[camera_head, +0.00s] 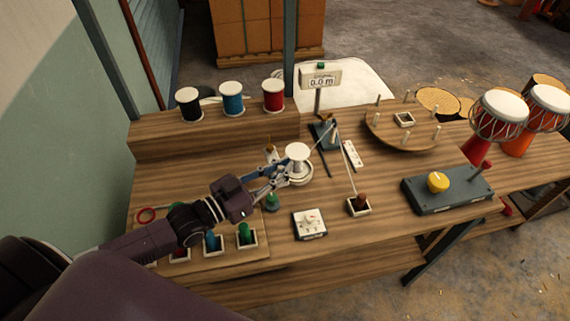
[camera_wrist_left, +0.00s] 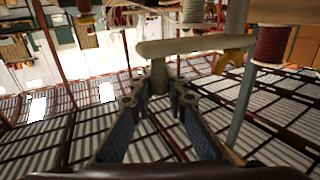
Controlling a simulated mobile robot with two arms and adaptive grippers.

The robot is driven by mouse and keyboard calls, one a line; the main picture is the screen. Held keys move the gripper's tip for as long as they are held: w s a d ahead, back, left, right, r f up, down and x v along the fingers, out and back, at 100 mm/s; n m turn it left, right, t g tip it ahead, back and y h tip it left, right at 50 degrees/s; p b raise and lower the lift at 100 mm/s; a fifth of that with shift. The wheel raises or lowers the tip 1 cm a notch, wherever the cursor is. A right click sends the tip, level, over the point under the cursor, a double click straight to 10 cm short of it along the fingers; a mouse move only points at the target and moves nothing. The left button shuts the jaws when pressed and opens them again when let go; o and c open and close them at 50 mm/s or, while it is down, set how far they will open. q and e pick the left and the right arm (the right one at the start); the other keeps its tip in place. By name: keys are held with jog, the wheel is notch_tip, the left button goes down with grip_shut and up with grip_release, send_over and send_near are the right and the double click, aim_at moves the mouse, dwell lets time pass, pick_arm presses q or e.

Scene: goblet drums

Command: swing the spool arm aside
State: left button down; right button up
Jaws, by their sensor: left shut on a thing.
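A white spool (camera_head: 298,152) stands on a pale round base near the middle of the bench in the head view. My left gripper (camera_head: 283,172) is right beside it, partly overlapping it in that view. In the left wrist view, which looks upside down, the fingers of my left gripper (camera_wrist_left: 158,95) are closed around a short grey post. The post joins a grey bar, which looks like the spool arm (camera_wrist_left: 195,45). A tan piece is near the bar's right end. In the head view the arm is mostly hidden behind my gripper. My right gripper is not in view.
Black (camera_head: 189,104), blue (camera_head: 232,98) and red (camera_head: 273,95) spools stand on the raised back shelf. A meter display (camera_head: 321,77), a small white dial box (camera_head: 310,223), a round pegged board (camera_head: 404,128) and a yellow-knobbed device (camera_head: 438,182) surround the spool. Bare bench lies front right.

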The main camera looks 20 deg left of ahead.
pick_arm(q)
jog(key=shift+f, duration=0.1)
dwell(0.3)
jog(key=c, duration=2.2)
grip_release()
jog(key=shift+s, duration=0.1)
jog(key=o, duration=0.3)
jog(key=shift+s+a, duration=0.1)
jog(key=shift+r, duration=0.2)
jog(key=shift+r, duration=0.4)
notch_tip(320, 180, up, 9)
